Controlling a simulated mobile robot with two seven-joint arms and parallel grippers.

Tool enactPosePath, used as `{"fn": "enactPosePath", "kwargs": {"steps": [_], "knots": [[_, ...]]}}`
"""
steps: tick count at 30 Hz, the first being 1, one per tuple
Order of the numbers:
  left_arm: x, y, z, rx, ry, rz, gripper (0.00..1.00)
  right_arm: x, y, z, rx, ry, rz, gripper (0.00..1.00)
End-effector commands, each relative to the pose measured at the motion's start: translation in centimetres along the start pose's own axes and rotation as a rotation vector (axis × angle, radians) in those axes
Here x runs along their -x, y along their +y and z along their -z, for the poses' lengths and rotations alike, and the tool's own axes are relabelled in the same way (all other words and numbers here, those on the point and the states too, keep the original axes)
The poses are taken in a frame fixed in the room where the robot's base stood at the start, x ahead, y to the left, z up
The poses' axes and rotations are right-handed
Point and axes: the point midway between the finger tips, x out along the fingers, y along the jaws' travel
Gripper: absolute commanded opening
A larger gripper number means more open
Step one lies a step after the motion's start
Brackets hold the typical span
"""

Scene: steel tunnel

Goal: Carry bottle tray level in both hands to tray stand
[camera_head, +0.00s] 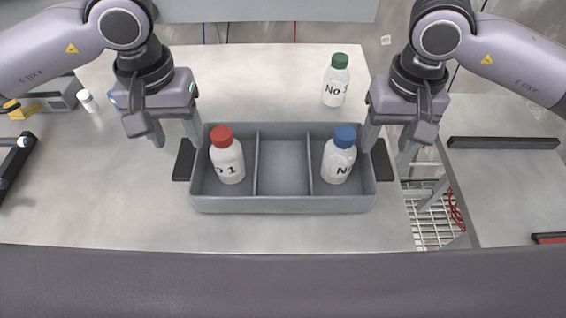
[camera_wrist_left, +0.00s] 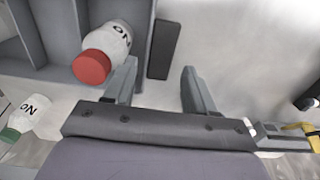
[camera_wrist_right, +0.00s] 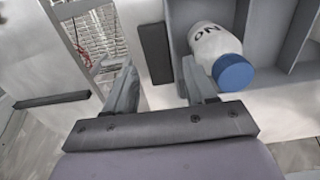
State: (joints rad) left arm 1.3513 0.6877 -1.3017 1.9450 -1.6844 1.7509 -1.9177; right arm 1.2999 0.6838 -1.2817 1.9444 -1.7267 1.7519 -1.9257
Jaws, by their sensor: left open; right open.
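The grey bottle tray (camera_head: 283,204) sits on the table with three compartments. A red-capped bottle (camera_head: 227,158) stands in the left compartment and a blue-capped bottle (camera_head: 339,158) in the right one; the middle one is empty. The tray has a dark left handle (camera_head: 184,160) and a dark right handle (camera_head: 381,160). My left gripper (camera_head: 176,141) is open above the left handle, which shows beyond its fingers in the left wrist view (camera_wrist_left: 163,50). My right gripper (camera_head: 387,145) is open above the right handle, also seen in the right wrist view (camera_wrist_right: 155,53). I see no tray stand that I can identify.
A green-capped bottle (camera_head: 336,82) stands behind the tray. A small white bottle (camera_head: 88,100) and a grey-yellow device (camera_head: 48,97) are at the left. A wire basket (camera_head: 432,218) lies right of the table. The table in front of the tray is clear.

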Motion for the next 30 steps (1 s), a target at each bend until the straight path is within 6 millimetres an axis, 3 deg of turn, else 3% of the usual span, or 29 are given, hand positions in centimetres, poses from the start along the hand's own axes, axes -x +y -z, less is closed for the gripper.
{"fn": "enactPosePath", "kwargs": {"steps": [15,27,29,30], "knots": [[-6.3,0.0,0.0,0.002,-0.003,-0.001,0.55,-6.3,0.0,0.0,-0.001,-0.002,-0.001,0.55],[-7.0,0.0,0.0,0.000,-0.001,0.000,0.55,-7.0,0.0,0.0,0.000,-0.001,0.000,0.55],[-7.0,0.0,0.0,0.000,-0.001,0.000,0.39,-7.0,0.0,0.0,0.000,-0.001,0.000,0.39],[-7.0,0.0,0.0,0.000,-0.001,0.000,0.26,-7.0,0.0,0.0,0.000,-0.001,0.000,0.26]]}}
